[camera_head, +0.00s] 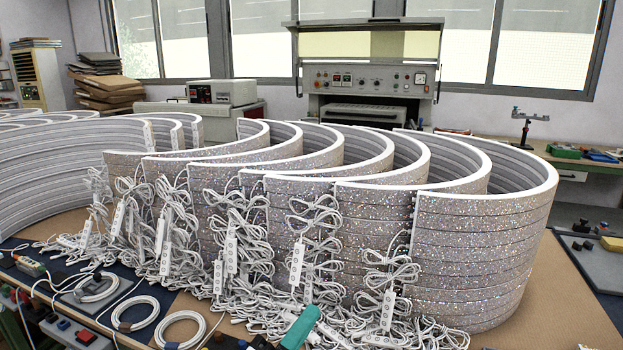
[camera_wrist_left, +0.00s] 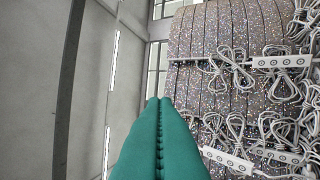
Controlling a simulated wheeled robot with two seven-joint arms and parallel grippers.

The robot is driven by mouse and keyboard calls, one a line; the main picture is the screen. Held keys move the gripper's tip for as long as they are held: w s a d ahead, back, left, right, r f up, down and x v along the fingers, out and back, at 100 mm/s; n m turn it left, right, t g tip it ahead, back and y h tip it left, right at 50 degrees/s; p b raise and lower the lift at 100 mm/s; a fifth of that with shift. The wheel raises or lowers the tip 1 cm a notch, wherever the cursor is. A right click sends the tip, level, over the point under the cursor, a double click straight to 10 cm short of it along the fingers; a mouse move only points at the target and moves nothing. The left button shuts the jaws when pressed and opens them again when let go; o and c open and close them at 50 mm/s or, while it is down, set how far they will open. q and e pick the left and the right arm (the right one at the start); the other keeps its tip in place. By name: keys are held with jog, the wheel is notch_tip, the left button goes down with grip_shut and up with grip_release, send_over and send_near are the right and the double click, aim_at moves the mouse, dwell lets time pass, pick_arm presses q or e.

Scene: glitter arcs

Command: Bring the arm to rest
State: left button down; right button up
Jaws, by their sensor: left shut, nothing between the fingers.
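My left gripper (camera_head: 311,313) shows as teal fingers at the bottom middle of the head view. In the left wrist view its two teal fingers (camera_wrist_left: 159,104) lie pressed together along a seam, with nothing between them. Glitter arcs (camera_head: 482,250) stand upright in overlapping stacks on the table, with bundled white cables and switch boxes hanging at their ends. They also show in the left wrist view (camera_wrist_left: 230,40), to the right of the fingers. I cannot tell whether the fingertips touch any cable. My right gripper is in neither view.
Loose white cables (camera_head: 440,335) crowd the table around the gripper. Plain white arcs (camera_head: 60,180) stand at the left. Coiled cables (camera_head: 182,330) lie at the front left. Bare brown tabletop (camera_head: 565,300) is clear at the right. A control-panel machine (camera_head: 366,78) stands behind.

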pick_arm(q)
jog(key=s+a+f+n+g+y, duration=0.2)
jog(key=a+f+n+g+y, duration=0.1)
jog(key=a+f+n+y, duration=1.2)
jog(key=s+a+f+n+g+h, duration=0.1)
jog(key=s+a+f+n+g, duration=0.1)
jog(key=s+f+n+g, duration=0.6)
jog(key=s+a+f+n+g, duration=0.1)
jog(key=s+a+f+g, duration=0.3)
jog(key=s, duration=0.8)
notch_tip(320, 180, down, 28)
jog(key=s+d, duration=0.1)
jog(key=s, duration=0.2)
jog(key=s+a+f+g+p, duration=0.1)
jog(key=s+a+f, duration=0.1)
jog(key=s+f, duration=1.1)
jog(key=shift+s+a+f+g, duration=0.3)
jog(key=shift+s+g, duration=0.1)
jog(key=shift+s, duration=0.7)
